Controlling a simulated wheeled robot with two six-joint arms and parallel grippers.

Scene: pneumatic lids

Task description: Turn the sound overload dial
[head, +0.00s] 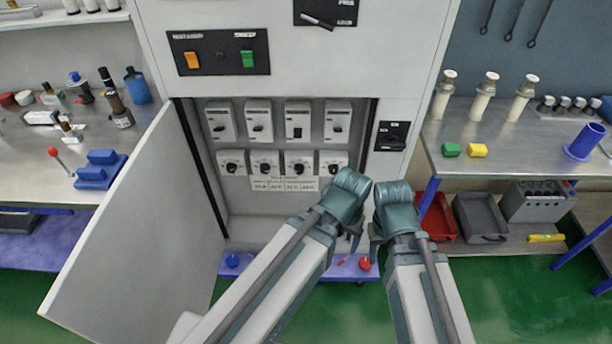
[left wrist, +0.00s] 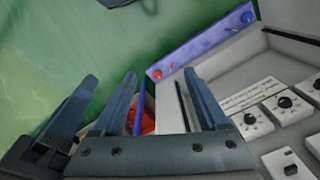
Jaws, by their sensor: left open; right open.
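Inside the open cabinet, a lower row of dial modules runs left to right: the first (head: 232,163), second (head: 264,163), third (head: 299,163) and fourth (head: 333,163). Each has a small black knob; their labels are too small to read, so I cannot tell which is the sound one. Two dials also show in the left wrist view, one nearer (left wrist: 252,122) and one further (left wrist: 285,104). My left gripper (head: 350,187) is open and empty, in front and right of the row. My right gripper (head: 392,198) is open, close beside it, apart from the dials.
The cabinet door (head: 140,230) stands open at left. Switch modules (head: 258,121) sit above the dials. A black rotary switch (head: 391,135) is on the right frame. A purple ledge (head: 345,268) with buttons lies below. Workbenches flank the cabinet.

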